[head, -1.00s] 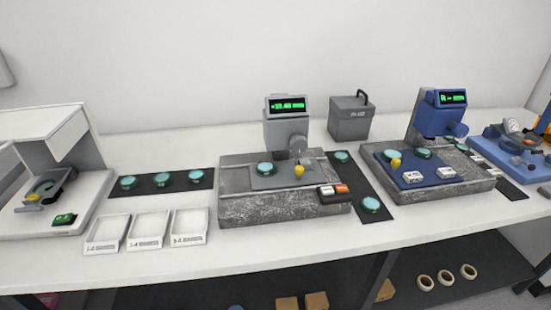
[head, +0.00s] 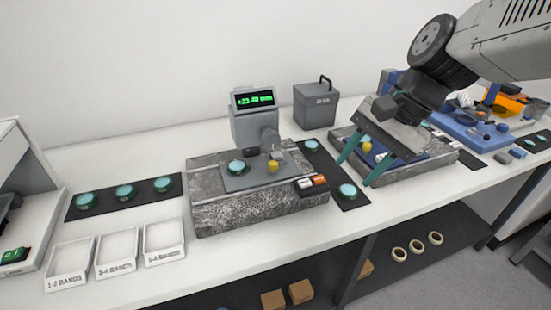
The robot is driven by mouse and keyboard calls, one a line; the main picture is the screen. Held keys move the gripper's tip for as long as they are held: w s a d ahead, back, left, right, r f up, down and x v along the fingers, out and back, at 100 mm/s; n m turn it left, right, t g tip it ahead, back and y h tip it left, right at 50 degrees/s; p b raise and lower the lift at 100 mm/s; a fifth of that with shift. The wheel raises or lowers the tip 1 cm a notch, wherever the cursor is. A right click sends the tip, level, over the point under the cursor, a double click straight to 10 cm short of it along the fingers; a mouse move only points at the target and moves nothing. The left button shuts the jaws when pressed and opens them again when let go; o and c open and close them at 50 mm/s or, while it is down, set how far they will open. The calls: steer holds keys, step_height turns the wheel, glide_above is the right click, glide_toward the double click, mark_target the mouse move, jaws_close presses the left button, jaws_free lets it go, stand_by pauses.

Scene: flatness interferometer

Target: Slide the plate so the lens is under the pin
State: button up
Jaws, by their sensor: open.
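A grey gauge (head: 253,127) with a green display stands on a speckled stone base (head: 240,215). A thin grey plate (head: 247,182) lies on that base, with a teal lens (head: 236,166) on its left part and a yellow knob (head: 273,167) at its right front. The gauge's pin is too small to make out; its measuring head (head: 270,142) is right of the lens. My gripper (head: 355,173) is open and empty, its teal fingers pointing down to the right of the stone base. A second stone base with a blue plate (head: 411,157) is partly hidden behind my gripper.
White band trays (head: 164,240) and a dark mat with several lenses (head: 124,192) lie on the left. Red and white buttons (head: 319,180) sit on the stone base's right corner. A mat with lenses (head: 347,190) lies beside it. A grey box (head: 315,105) stands behind.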

mark_target(274, 163)
steer(key=w+a+f+m+y, duration=0.2)
steer(key=w+a+f+m, duration=0.15)
steer(key=w+m, duration=0.35)
steer(key=w+a+f+m+y, duration=0.2)
steer(key=w+a+m, duration=0.2)
steer(key=w, duration=0.4)
steer(key=shift+t, duration=0.3)
steer(key=x, duration=0.8)
steer(key=shift+w+a+f, duration=0.1)
steer(key=shift+w+f, duration=0.05)
steer(key=shift+w, duration=0.05)
jaws_close()
